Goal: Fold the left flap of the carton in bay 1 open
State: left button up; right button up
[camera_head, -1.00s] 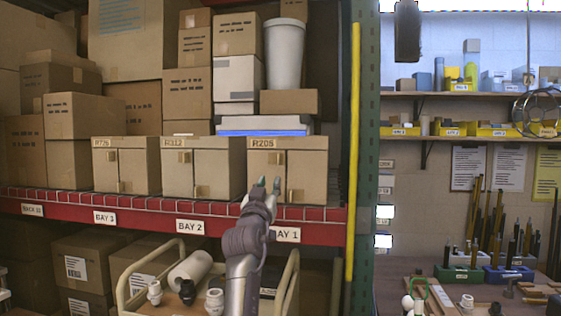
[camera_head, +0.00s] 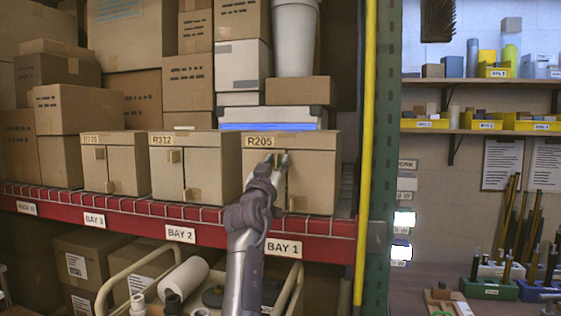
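The carton in bay 1 (camera_head: 315,180), a tan box marked R205, stands on the shelf above the BAY 1 label (camera_head: 284,248). Its two front flaps look shut, with a seam between them. My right gripper (camera_head: 276,158) is at the upper part of the carton's front, by the left flap (camera_head: 254,180). Its two fingertips show slightly apart, and it looks open. The left flap's small tab is hidden behind the fingers, and I cannot tell whether they touch it. My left gripper is not in view.
Cartons marked R312 (camera_head: 210,170) and R776 (camera_head: 128,170) stand to the left. A grey and blue case (camera_head: 318,115) is behind the bay 1 carton. A yellow post (camera_head: 366,120) and green upright (camera_head: 384,170) bound the right side. A cart (camera_head: 125,280) stands below.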

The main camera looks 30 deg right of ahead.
jog(key=shift+s+a+r, duration=0.1)
jog(key=shift+a, duration=0.05)
jog(key=shift+c, duration=1)
grip_shut()
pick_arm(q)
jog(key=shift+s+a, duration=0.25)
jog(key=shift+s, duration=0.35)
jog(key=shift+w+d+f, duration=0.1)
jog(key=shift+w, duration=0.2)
